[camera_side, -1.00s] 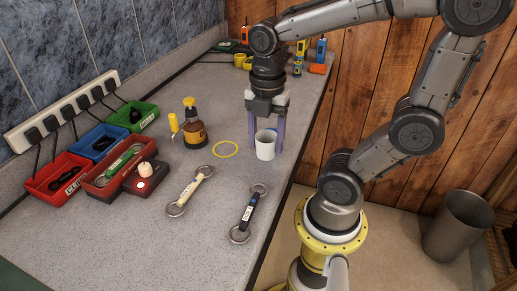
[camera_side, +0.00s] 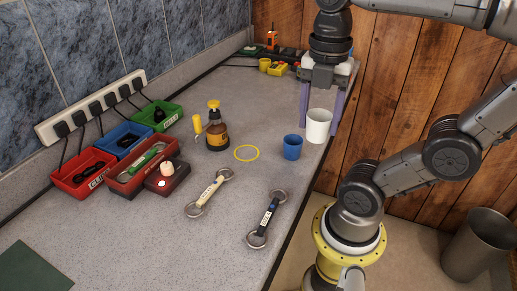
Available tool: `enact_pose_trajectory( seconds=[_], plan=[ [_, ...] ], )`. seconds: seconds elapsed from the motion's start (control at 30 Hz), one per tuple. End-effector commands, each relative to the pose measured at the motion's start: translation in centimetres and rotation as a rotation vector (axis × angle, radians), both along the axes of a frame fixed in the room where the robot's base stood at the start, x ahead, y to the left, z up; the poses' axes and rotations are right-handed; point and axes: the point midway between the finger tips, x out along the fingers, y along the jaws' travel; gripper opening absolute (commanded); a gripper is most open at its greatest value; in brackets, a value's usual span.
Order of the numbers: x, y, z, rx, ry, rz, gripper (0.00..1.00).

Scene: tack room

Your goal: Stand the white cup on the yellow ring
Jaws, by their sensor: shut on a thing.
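The white cup (camera_side: 318,127) is upright between the purple fingers of my gripper (camera_side: 318,118), which is shut on it. The cup appears held above the grey counter, near its right edge. The yellow ring (camera_side: 246,153) lies flat and empty on the counter, to the left of the cup. A blue cup (camera_side: 292,148) stands on the counter between the ring and the held cup, lower left of the white cup in the picture.
A brown bottle (camera_side: 217,130) and a small yellow-topped item (camera_side: 197,126) stand left of the ring. Two double-ended tools, one cream (camera_side: 209,191) and one dark (camera_side: 266,217), lie in front. Bins and a power strip (camera_side: 92,107) line the left wall.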

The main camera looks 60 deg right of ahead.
Motion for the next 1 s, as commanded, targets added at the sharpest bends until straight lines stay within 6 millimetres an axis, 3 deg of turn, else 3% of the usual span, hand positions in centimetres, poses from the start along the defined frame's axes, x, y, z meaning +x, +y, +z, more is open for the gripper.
enact_pose_trajectory(
  seconds=[0.1, 0.47, 0.8, 1.0],
  plan=[
    [2.5, -0.8, 0.0, 0.001, 0.003, -0.007, 0.09],
    [7.1, -2.3, -2.1, 0.001, 0.003, -0.034, 0.09],
    [14.3, -3.9, -5.8, 0.001, 0.005, -0.033, 0.09],
    [16.7, -4.5, -8.9, 0.001, 0.002, -0.033, 0.09]
  ],
)
